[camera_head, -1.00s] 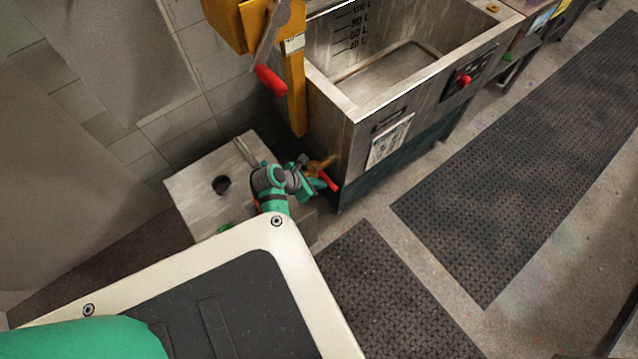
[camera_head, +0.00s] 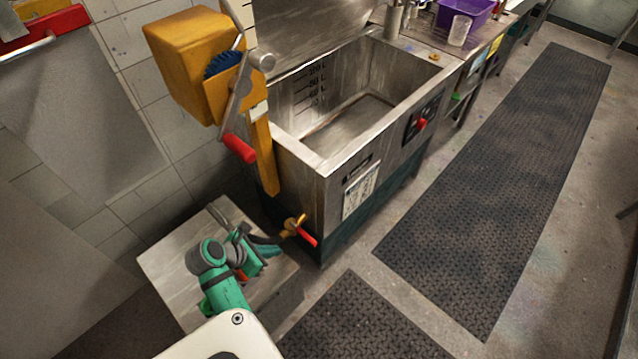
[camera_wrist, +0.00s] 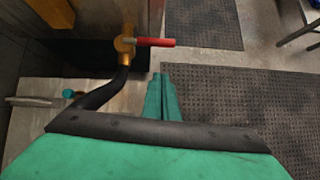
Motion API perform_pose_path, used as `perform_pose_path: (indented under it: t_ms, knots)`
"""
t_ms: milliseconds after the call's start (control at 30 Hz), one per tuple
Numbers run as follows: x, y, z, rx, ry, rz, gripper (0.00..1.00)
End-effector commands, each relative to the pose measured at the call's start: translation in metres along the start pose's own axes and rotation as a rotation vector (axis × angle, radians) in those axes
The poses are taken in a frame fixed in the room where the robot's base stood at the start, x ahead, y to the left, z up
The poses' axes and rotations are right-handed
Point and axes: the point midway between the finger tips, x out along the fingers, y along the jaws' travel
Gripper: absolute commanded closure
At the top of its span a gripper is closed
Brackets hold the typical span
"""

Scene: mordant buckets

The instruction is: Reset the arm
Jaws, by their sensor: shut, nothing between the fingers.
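My gripper (camera_head: 268,247) is green and dark, at the end of my green arm, low over the metal platform beside the steel vat. In the wrist view its fingers (camera_wrist: 162,98) lie together, shut with nothing between them. A brass valve with a red lever (camera_head: 306,236) sticks out low on the vat's near end, just right of my gripper and apart from it in the head view. The wrist view shows the same red lever (camera_wrist: 155,42) beyond my fingertips.
The steel vat (camera_head: 345,160) stands open behind the valve. A yellow crank housing (camera_head: 190,65) with a red handle (camera_head: 239,148) hangs at its left end. The metal platform (camera_head: 170,262) lies below my arm. Dark mats (camera_head: 500,170) cover the open floor at right.

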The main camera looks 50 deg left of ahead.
Motion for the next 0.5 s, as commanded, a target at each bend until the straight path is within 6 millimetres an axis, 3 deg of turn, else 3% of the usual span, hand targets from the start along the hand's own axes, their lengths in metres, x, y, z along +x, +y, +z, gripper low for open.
perform_pose_path:
  t_ms: [267,500]
  knots:
    - [0.009,-0.008,-0.002,0.043,0.012,0.008,1.00]
    - [0.056,-0.063,-0.013,0.399,0.091,0.075,1.00]
